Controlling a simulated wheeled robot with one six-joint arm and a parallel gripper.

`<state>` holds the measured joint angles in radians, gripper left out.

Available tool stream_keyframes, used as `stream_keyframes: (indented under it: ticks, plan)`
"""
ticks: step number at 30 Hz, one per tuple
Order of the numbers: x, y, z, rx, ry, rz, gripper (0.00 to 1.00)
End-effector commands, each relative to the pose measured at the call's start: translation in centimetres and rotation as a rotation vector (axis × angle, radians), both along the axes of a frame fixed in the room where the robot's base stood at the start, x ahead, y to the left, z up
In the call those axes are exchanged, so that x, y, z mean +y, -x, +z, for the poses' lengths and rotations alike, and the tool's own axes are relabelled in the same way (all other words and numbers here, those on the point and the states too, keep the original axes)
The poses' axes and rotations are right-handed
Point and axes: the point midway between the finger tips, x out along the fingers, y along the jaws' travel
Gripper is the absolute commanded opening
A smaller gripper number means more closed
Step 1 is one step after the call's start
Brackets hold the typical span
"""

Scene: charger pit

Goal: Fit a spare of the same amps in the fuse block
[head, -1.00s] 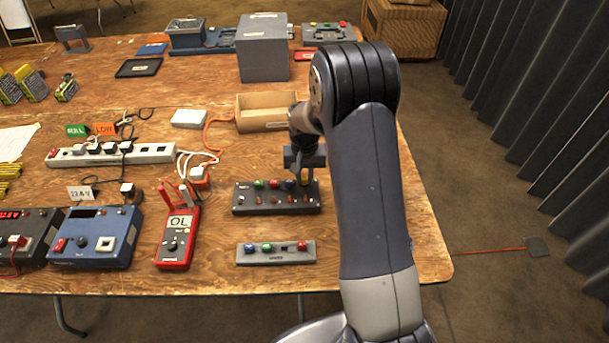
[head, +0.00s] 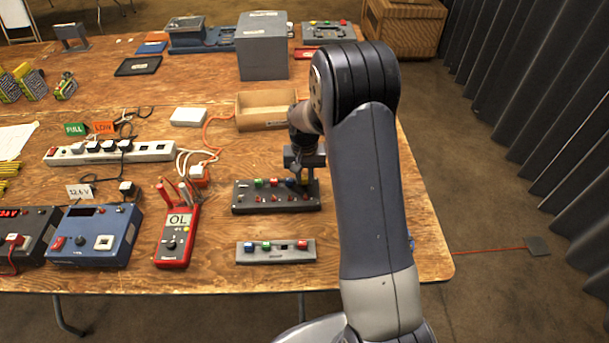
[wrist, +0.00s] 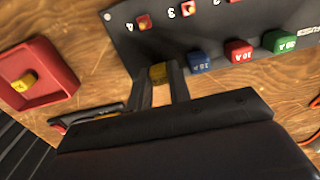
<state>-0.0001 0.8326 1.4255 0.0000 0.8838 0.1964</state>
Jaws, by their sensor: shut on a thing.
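The dark fuse block (head: 275,208) lies near the table's front; in the head view green, red and blue fuses show in its back row. The wrist view shows the blue fuse (wrist: 199,62), marked 15 A, red fuse (wrist: 238,51), marked 10 A, and green fuse (wrist: 279,41). My gripper (wrist: 160,80) is shut on a yellow fuse (wrist: 158,71) at the block's edge, in line with number 4. Its marking and seating cannot be told. The spare rack (head: 276,258) holds blue, green and red fuses, with one dark empty slot.
A red tray (wrist: 63,77) with another yellow fuse (wrist: 25,80) lies beside the block. A dark-handled tool (wrist: 95,116) lies nearby. The red meter (head: 173,250) stands left of the block; an open wooden box (head: 264,127) is behind it.

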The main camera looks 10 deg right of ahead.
Motion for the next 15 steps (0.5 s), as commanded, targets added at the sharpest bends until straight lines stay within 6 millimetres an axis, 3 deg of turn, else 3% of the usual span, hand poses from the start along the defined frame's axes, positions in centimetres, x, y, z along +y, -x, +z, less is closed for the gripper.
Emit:
stream_keyframes:
  ticks: [15]
  plan:
    - [0.00, -0.01, -0.44, 0.000, 0.000, 0.000, 0.00]
